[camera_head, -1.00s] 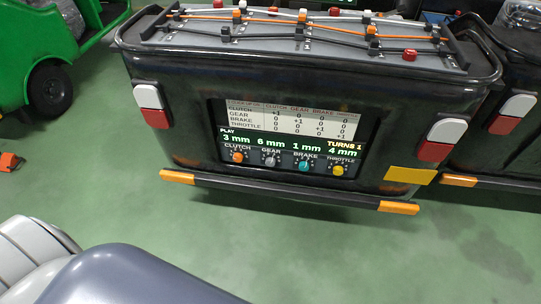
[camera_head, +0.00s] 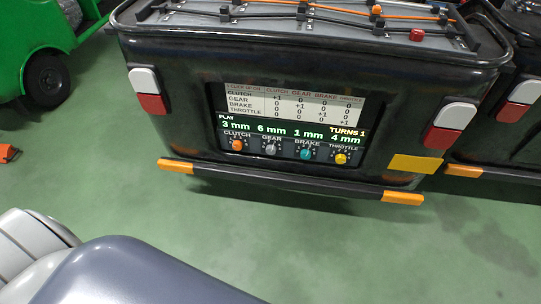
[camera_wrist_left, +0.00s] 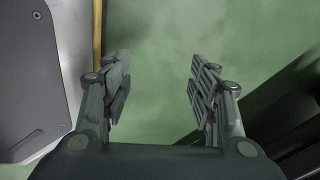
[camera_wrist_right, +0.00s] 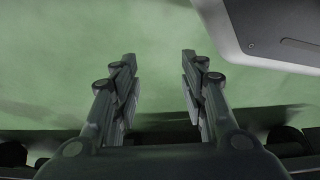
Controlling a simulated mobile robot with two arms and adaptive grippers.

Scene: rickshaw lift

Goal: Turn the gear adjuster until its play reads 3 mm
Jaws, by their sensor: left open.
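The gear adjuster (camera_head: 270,149) is a grey knob on the panel at the rear of the black rickshaw, between the orange clutch knob (camera_head: 237,145) and the teal brake knob (camera_head: 306,153). A yellow throttle knob (camera_head: 341,158) is at the right. The display (camera_head: 290,128) reads clutch 3 mm, gear 6 mm, brake 1 mm, throttle 4 mm, and TURNS 1. My left gripper (camera_wrist_left: 158,85) is open and empty over green floor in the left wrist view. My right gripper (camera_wrist_right: 158,80) is open and empty in the right wrist view. Neither shows in the head view.
A dark bumper with orange ends (camera_head: 290,185) runs below the panel. A yellow plate (camera_head: 415,164) hangs at its right. Another black rickshaw (camera_head: 500,130) stands close at the right, a green vehicle (camera_head: 40,50) at the left. Green floor in front is clear.

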